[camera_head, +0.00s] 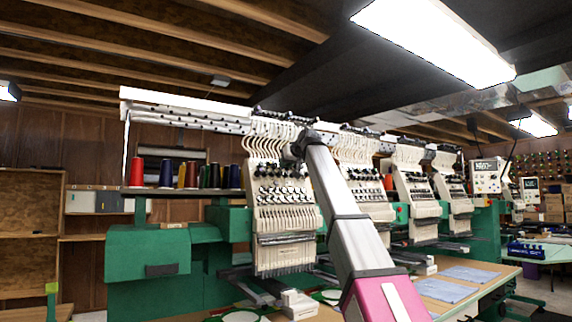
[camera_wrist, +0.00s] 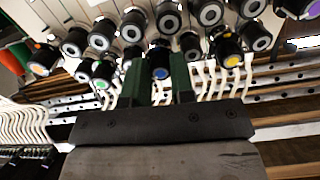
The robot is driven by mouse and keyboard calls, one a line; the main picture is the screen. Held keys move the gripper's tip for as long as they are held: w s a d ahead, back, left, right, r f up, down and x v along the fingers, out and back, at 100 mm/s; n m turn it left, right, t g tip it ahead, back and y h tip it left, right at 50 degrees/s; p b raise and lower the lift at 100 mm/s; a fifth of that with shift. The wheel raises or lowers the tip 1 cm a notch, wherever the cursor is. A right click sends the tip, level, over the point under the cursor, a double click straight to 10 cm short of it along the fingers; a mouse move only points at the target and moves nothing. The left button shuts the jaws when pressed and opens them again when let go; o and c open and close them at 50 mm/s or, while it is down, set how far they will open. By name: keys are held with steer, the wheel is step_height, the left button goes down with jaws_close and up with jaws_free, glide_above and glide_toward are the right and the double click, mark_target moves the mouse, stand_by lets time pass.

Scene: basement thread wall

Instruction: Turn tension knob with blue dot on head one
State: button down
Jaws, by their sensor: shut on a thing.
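The black tension knob with the blue dot (camera_wrist: 160,73) is near the middle of the wrist view. The green fingers of my gripper (camera_wrist: 157,66) stand on either side of it, closed on it. In the head view my arm reaches up to the top of the nearest embroidery head (camera_head: 284,215), and my gripper (camera_head: 303,143) is small there. The knob cannot be picked out in the head view.
White curved thread guides lie behind. Thread cones (camera_head: 190,174) stand left of the head; more heads (camera_head: 413,200) line up right.

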steer(key=n, duration=0.9)
steer(key=shift+n, duration=0.4)
stand_by(0.4)
steer(key=c, duration=1)
jaws_free()
steer(key=shift+o, duration=0.2)
steer(key=shift+s, duration=0.1)
steer(key=v, duration=1)
steer(key=shift+s+d, duration=0.15)
steer(key=shift+s, duration=0.15)
steer(key=shift+r, duration=0.1)
